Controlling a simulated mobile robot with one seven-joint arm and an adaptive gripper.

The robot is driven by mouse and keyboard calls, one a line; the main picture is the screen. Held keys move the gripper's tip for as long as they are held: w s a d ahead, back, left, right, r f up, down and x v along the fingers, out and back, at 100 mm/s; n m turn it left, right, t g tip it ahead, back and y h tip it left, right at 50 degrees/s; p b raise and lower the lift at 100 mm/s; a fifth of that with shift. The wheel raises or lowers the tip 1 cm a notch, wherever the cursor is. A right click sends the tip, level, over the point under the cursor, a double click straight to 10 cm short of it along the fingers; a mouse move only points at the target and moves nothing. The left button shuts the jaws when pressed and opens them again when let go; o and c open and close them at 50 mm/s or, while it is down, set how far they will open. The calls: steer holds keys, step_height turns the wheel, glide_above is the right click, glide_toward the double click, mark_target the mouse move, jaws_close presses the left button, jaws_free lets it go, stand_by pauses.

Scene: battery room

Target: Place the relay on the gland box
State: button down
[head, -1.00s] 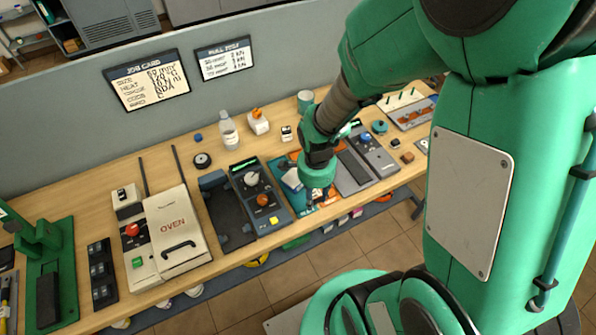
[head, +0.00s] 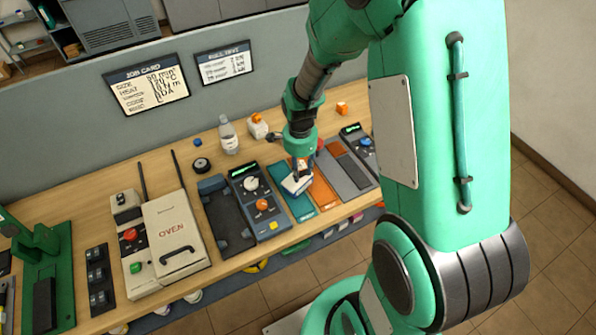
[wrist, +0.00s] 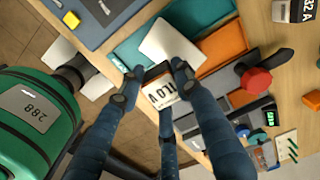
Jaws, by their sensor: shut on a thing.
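My gripper (wrist: 158,82) is shut on a small block with a dark edge and a white face printed with "LOT", which I take to be the relay (wrist: 162,92). In the head view my gripper (head: 300,172) is low over the teal mat. A pale, flat-topped box, probably the gland box (wrist: 171,44), lies on the teal and orange mats just beyond the fingertips. It also shows in the head view (head: 296,186), partly behind my gripper. The held block looks close to the box's near edge; I cannot tell whether they touch.
A bottle (head: 228,136) and a black roll (head: 202,165) stand behind. The bench's front edge is close.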

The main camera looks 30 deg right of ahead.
steer(key=shift+w+d+f, duration=0.1)
steer(key=shift+w+d, duration=0.05)
steer(key=shift+w, duration=0.45)
steer(key=shift+w+d, duration=0.1)
steer(key=shift+w, duration=0.5)
steer(key=shift+f+b, duration=0.3)
steer(key=shift+f, duration=1.45)
steer(key=shift+f, duration=0.5)
steer(key=c, duration=1.3)
jaws_free()
steer(key=shift+o, duration=0.2)
steer(key=shift+r, duration=0.1)
